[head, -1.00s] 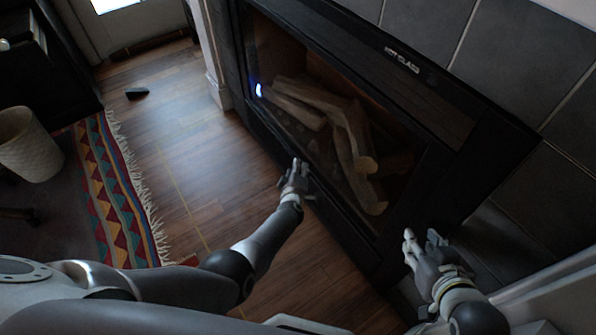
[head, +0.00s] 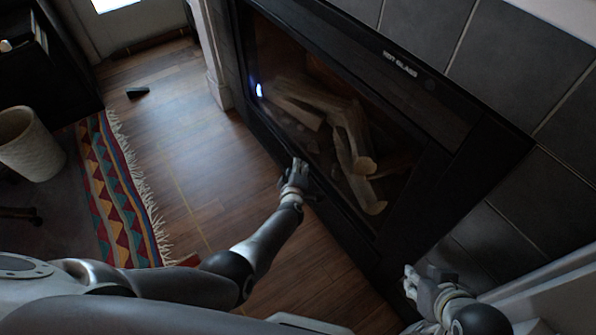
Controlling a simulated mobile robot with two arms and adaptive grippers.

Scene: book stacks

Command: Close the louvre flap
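The fireplace has a long dark flap (head: 400,64) across its top edge, bearing a small pale "HOT GLASS" label. It runs from the top middle down to the right in the head view. I cannot tell clearly how far it stands open. My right gripper (head: 424,272) is low at the right, near the fireplace's lower right corner, apart from the flap. Its fingers are spread and nothing shows between them. My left gripper (head: 298,172) is in front of the lower edge of the fireplace, empty as far as I see; its finger opening is unclear.
Behind the fireplace glass lie pale logs (head: 350,140) and a small blue light (head: 259,90). Grey tiles (head: 520,70) surround the fireplace. A patterned rug (head: 105,195) and a white basket (head: 30,145) are at the left. The wooden floor (head: 185,140) between is mostly clear.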

